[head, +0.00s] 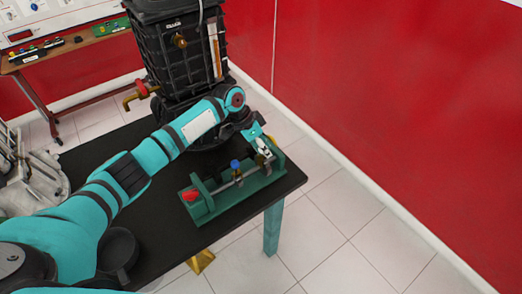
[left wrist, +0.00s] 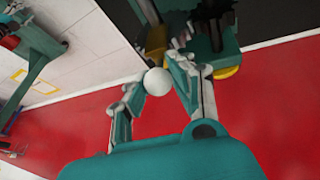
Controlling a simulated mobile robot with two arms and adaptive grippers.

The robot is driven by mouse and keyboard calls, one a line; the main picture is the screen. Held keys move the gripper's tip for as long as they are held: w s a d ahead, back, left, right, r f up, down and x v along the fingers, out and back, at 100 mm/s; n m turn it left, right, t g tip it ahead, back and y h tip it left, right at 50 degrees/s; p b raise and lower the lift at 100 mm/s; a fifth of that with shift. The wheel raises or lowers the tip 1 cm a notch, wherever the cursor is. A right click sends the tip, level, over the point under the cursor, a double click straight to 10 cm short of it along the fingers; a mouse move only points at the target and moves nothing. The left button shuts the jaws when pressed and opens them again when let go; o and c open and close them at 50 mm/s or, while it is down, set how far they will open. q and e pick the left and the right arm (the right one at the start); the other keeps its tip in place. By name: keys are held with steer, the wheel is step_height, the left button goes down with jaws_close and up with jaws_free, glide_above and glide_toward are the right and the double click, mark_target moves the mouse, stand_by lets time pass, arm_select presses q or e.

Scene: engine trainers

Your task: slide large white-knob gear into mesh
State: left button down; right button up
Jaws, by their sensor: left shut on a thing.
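The green gear trainer (head: 207,207) sits near the right edge of the black table. A metal shaft (head: 222,186) runs along it. A blue knob (head: 235,163) stands at its middle and a red knob (head: 190,196) at its near left end. My left gripper (head: 264,150) is at the trainer's far right end. In the left wrist view, its fingers (left wrist: 155,80) are closed around the white knob (left wrist: 157,82). A brass-coloured gear part (left wrist: 156,40) shows just beyond the knob. In the head view the gripper mostly hides the knob and gear, so meshing cannot be told. My right gripper is out of view.
A large black engine unit (head: 180,50) with a brass tap stands behind the trainer. A grey metal device (head: 35,180) is at the left. A red wall (head: 400,120) is on the right.

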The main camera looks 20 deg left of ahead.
arm_select(q)
steer(key=c, duration=1.3)
jaws_free()
steer(key=shift+w+d, duration=0.1)
steer(key=shift+c, duration=0.2)
steer(key=shift+o, duration=1.4)
steer(key=shift+d, duration=0.1)
steer(key=shift+a+r, duration=0.35)
steer(key=shift+r, duration=0.1)
steer(key=v, duration=1.1)
steer(key=shift+d, duration=0.2)
